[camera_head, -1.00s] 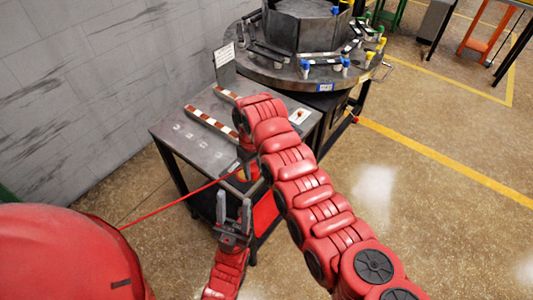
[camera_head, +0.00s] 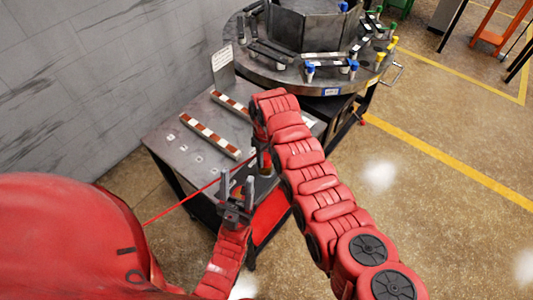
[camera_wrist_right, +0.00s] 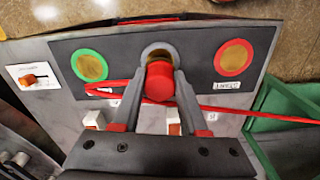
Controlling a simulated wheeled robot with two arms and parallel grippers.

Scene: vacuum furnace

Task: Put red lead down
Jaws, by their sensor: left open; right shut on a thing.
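The red lead is a thin red cable (camera_head: 185,205) running taut from the lower left up to my right gripper in the head view. In the right wrist view my right gripper (camera_wrist_right: 160,72) is shut on the lead's red plug (camera_wrist_right: 160,84), over a dark panel (camera_wrist_right: 115,50) between a green ring (camera_wrist_right: 89,65) and a red ring (camera_wrist_right: 234,57). A grey rounded piece frames the plug's far end; I cannot tell whether they touch. In the head view my right arm partly hides this gripper. My left gripper (camera_head: 237,190) is open and empty, in front of the table.
The grey table (camera_head: 175,145) carries two red-and-white striped bars (camera_head: 210,136) and an upright sign (camera_head: 222,62). Behind it stands a round metal platform (camera_head: 290,75) with blue, green and yellow-topped fittings. An orange switch (camera_wrist_right: 34,78) is beside the panel.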

